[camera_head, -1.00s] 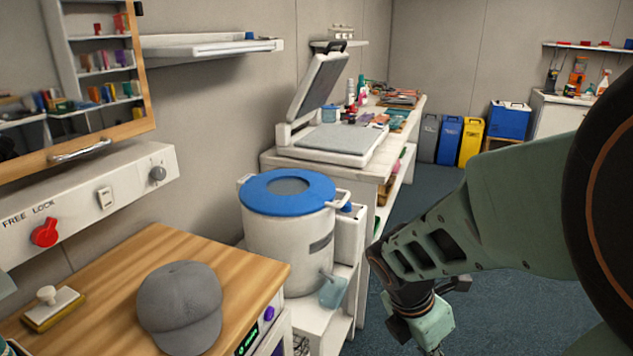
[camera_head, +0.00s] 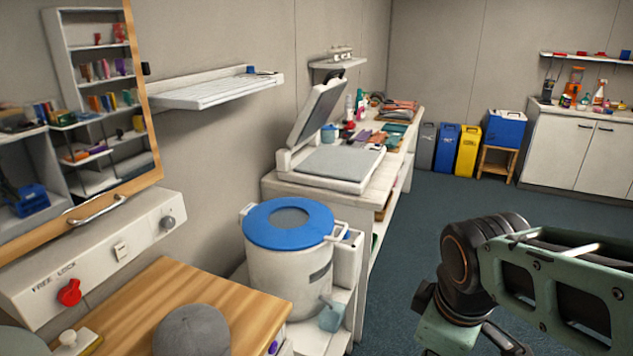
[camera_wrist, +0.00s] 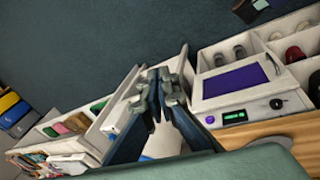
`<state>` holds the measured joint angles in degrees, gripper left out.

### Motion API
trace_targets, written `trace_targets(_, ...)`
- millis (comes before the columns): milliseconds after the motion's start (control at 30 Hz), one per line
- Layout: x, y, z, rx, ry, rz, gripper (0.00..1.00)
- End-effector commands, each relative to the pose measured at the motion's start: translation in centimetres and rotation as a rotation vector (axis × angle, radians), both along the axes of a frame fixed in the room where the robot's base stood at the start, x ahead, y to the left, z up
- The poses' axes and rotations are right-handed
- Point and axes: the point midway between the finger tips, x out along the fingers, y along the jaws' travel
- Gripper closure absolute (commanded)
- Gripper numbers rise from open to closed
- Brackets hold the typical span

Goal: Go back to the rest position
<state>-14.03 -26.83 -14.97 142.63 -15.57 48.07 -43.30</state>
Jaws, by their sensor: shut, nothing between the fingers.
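My gripper (camera_wrist: 160,88) shows in the wrist view with its fingers together and nothing between them. It points down past the shelves toward the dark floor, in free space. In the head view my green and black arm is folded at the lower right, over open floor; the fingertips are hidden there or cut off by the lower edge.
A wooden counter (camera_head: 235,301) with a grey cap (camera_head: 192,332) is at the lower left. A white drum with a blue lid (camera_head: 289,222) stands beside it. A white bench (camera_head: 270,184) carries an open press (camera_head: 340,163). Dark floor (camera_head: 440,205) is clear on the right.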

Motion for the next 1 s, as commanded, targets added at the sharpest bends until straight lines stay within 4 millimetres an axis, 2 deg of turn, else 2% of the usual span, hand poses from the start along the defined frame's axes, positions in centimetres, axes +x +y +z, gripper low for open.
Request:
trace_targets(33,-0.1,0.4,3.7,0.043,-0.037,-0.093,1.00)
trace_targets(100,-0.4,1.1,6.6,0.107,-0.077,-0.226,1.00)
trace_targets(300,-1.2,3.0,14.0,0.282,-0.175,-0.568,1.00)
trace_targets(400,-1.5,3.8,16.3,0.350,-0.205,-0.692,1.00)
trace_targets(500,-1.7,4.3,17.7,0.395,-0.224,-0.774,1.00)
trace_targets(600,-1.8,4.5,18.2,0.416,-0.232,-0.813,1.00)
trace_targets(1000,-1.8,4.6,18.1,0.421,-0.233,-0.823,1.00)
